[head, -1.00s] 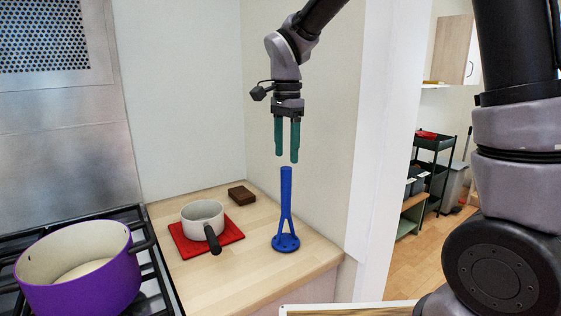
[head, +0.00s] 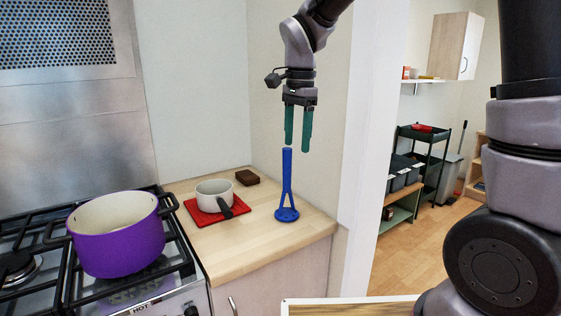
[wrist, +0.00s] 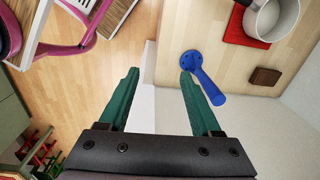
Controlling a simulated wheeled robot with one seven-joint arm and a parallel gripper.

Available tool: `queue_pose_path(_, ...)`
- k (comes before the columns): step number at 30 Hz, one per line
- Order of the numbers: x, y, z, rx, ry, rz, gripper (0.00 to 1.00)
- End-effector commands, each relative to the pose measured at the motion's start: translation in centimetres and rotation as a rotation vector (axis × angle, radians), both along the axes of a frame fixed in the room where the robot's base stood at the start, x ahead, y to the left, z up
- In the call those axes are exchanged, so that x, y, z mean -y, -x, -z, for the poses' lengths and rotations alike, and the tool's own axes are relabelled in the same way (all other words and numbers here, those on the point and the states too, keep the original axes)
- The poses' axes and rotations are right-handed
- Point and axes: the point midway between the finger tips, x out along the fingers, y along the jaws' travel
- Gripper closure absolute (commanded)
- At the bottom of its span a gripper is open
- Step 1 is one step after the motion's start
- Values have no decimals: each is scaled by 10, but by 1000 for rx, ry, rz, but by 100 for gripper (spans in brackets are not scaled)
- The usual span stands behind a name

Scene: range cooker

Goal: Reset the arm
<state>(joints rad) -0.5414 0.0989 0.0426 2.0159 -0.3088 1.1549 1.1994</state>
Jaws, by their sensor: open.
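My gripper (head: 298,147) is open and empty, with two green fingers pointing down. It hangs above a blue stand (head: 287,190) on the wooden counter, with its fingertips near the top of the stand's upright. In the wrist view my gripper (wrist: 158,80) shows its fingers spread wide. There the blue stand (wrist: 196,68) is beside the right fingertip, and I cannot tell whether they touch.
A small white saucepan (head: 213,194) with a dark handle sits on a red mat (head: 240,211). A brown block (head: 247,178) lies behind it. A purple pot (head: 118,245) stands on the hob at left. A white wall post (head: 377,150) is right of the counter.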

Motion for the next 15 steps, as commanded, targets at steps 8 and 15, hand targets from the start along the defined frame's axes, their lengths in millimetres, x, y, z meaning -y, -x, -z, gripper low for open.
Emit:
queue_pose_path(8,37,6,-26,63,-48,-69,35)
queue_pose_path(15,88,24,-57,176,-91,-174,35)
